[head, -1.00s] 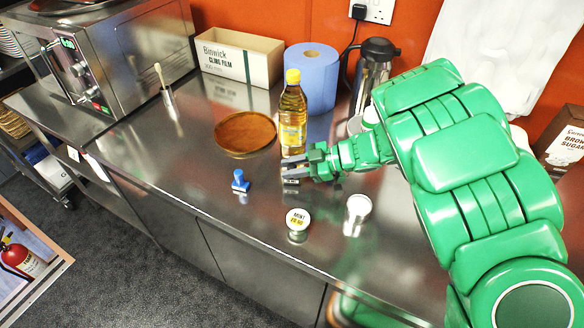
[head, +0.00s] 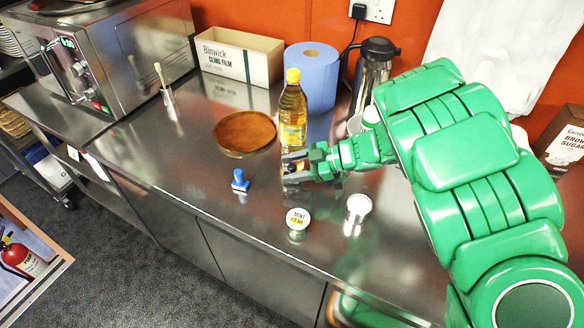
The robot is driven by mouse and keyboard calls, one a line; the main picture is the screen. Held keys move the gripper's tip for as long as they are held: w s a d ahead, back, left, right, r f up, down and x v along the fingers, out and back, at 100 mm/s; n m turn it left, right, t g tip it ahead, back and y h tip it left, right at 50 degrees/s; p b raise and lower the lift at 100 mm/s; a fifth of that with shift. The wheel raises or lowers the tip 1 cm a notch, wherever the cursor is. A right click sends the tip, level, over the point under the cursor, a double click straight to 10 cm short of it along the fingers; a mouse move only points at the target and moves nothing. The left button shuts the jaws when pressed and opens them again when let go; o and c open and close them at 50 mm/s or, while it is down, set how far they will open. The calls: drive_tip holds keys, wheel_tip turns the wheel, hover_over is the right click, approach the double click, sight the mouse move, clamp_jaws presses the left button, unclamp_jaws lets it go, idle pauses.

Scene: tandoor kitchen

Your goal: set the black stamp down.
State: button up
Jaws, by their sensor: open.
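My gripper (head: 293,167) is open, low over the steel counter, just in front of the oil bottle. Its two fingers are spread apart. A small dark thing, which looks like the black stamp (head: 297,169), shows between the fingers, mostly hidden by them. I cannot tell whether it touches a finger. A blue stamp (head: 240,181) stands on the counter to the left of my gripper, apart from it.
The oil bottle (head: 293,112) stands close behind my gripper. A round brown board (head: 244,133) lies to the left. A mint tub (head: 298,219) and a white-topped metal cup (head: 358,207) stand nearer the front edge. The counter (head: 205,180) left of the blue stamp is clear.

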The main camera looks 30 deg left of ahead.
drive_tip(key=v, duration=1.1)
drive_tip(key=shift+w+d, duration=0.15)
drive_tip(key=shift+d, duration=0.2)
